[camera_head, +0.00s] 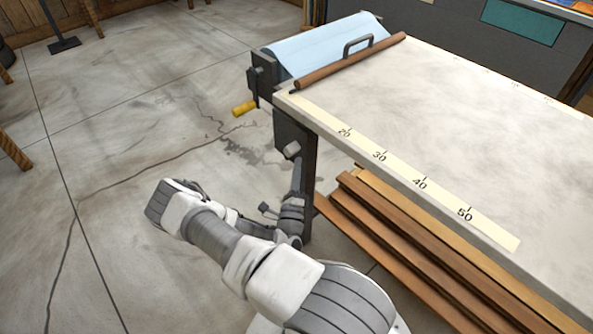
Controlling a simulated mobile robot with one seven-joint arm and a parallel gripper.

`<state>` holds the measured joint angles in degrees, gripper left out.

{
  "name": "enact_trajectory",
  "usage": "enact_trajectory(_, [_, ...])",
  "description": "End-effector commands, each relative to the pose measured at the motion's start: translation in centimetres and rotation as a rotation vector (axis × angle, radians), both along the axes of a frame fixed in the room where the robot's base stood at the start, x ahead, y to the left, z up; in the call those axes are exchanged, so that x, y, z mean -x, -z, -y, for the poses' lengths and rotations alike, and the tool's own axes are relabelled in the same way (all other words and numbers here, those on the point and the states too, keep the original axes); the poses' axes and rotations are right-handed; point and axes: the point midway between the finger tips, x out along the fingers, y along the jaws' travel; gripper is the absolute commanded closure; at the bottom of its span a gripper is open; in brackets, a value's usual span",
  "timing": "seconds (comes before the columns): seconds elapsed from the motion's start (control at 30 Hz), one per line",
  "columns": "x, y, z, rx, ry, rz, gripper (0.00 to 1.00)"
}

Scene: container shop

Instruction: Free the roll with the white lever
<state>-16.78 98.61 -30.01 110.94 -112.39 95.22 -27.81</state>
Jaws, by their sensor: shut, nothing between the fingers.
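The pale blue roll (325,47) lies across the far left end of the table, mounted on a dark bracket (264,72). A crank with a yellow handle (244,108) hangs from that bracket. The white lever (292,150) appears as a short pale grey-white piece on a dark plate (290,130) below the table corner. My gripper (297,170) is just below the lever, pointing up beside the dark table leg. Its fingers are small and dark here; they look shut and empty. I cannot tell whether they touch the lever.
A brown wooden bar with a dark handle (350,62) lies across the table (470,110) beside the roll. A numbered ruler strip (410,180) runs along the near edge. Wooden boards (400,235) lie under the table.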

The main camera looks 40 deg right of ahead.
Motion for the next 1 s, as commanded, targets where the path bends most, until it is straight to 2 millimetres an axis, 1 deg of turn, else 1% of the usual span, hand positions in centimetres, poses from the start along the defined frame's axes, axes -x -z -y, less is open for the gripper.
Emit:
enact_trajectory(0.2, [-0.2,-0.5,0.3,0.0,-0.002,0.0,1.0])
enact_trajectory(0.67, [-0.2,-0.5,0.2,0.0,-0.003,-0.001,1.0])
enact_trajectory(1.0, [-0.3,-1.0,-0.8,0.004,-0.005,-0.046,1.0])
